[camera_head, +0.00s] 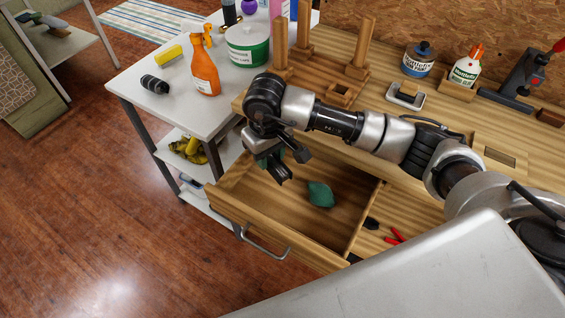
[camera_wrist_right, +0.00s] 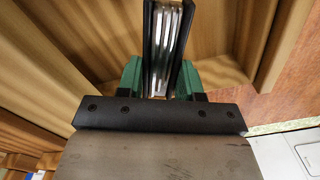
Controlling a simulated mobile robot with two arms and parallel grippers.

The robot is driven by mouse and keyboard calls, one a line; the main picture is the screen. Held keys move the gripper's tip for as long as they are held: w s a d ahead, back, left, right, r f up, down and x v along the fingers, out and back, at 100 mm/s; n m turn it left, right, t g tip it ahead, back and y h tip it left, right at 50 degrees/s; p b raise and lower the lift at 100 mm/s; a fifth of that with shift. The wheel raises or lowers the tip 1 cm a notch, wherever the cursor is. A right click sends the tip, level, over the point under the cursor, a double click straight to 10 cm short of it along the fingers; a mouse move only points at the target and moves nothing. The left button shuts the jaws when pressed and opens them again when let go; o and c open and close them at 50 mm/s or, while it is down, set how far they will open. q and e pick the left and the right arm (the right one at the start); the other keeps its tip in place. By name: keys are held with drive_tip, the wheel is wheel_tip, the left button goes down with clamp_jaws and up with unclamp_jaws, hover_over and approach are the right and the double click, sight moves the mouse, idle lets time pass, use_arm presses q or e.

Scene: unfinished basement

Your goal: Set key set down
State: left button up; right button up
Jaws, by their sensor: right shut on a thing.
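The key set (camera_wrist_right: 168,45) shows in the right wrist view as several silver metal bars between dark side plates. My right gripper (camera_wrist_right: 160,82) is shut on it, with green parts on both sides of its near end. In the head view my right gripper (camera_head: 283,165) points down over the open wooden drawer (camera_head: 232,212), near its left side. The key set is hard to make out there, and its gap to the drawer floor cannot be told. My left gripper is not in view.
A green leaf-shaped thing (camera_head: 320,194) lies in the drawer, right of the gripper. A divider (camera_head: 364,218) separates a compartment with red-handled pliers (camera_head: 394,236). The workbench (camera_head: 440,105) stands behind; a white cart (camera_head: 135,85) with bottles stands at left.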

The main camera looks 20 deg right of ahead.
sight(270, 180)
wheel_tip(270, 180, down, 3)
drive_tip(key=shift+s+r, duration=0.15)
drive_tip(key=shift+r, duration=0.05)
drive_tip(key=shift+f, duration=0.35)
wheel_tip(270, 180, down, 3)
drive_tip(key=shift+f, duration=0.5)
drive_tip(key=o, duration=1)
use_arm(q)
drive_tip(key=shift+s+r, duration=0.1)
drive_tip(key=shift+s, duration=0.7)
